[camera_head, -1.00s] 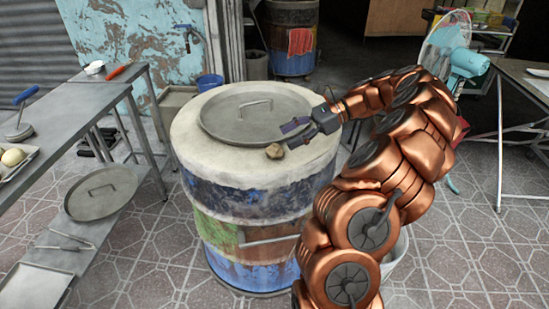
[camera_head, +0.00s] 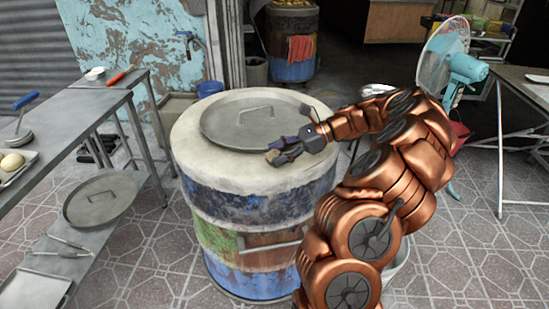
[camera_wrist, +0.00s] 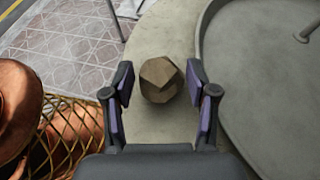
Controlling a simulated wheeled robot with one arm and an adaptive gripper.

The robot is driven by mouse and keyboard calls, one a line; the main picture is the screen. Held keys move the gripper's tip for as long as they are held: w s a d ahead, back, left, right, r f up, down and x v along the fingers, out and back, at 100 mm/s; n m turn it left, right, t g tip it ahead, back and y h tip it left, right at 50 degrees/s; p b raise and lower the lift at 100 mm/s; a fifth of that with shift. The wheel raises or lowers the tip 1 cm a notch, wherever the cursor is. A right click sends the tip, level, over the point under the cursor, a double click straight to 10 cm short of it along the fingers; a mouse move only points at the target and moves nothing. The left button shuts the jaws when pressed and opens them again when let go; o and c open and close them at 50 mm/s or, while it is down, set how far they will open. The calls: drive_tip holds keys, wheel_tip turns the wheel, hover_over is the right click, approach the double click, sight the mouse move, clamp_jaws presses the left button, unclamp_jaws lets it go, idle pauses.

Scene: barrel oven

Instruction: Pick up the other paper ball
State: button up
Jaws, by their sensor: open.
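A brown, faceted paper ball (camera_wrist: 160,80) lies on the pale rim of the barrel oven (camera_head: 205,165), beside the round metal lid (camera_head: 222,128). In the wrist view it sits between the tips of my open gripper (camera_wrist: 160,90), with a small gap visible at each side. In the head view my gripper (camera_head: 278,153) is low over the front right of the rim, and its fingers partly hide the ball (camera_head: 271,156). The lid covers the barrel's top and has a raised handle (camera_head: 256,112).
A metal table (camera_head: 75,125) with a lower shelf stands at the left, bearing a second round lid (camera_head: 101,198) and tongs. A fan (camera_head: 465,68) and another table (camera_head: 525,90) are at the right. A second barrel (camera_head: 290,45) stands behind.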

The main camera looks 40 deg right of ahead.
drive_tip(key=shift+w+a+f, duration=0.25)
drive_tip(key=shift+a, duration=0.3)
drive_tip(key=c, duration=0.4)
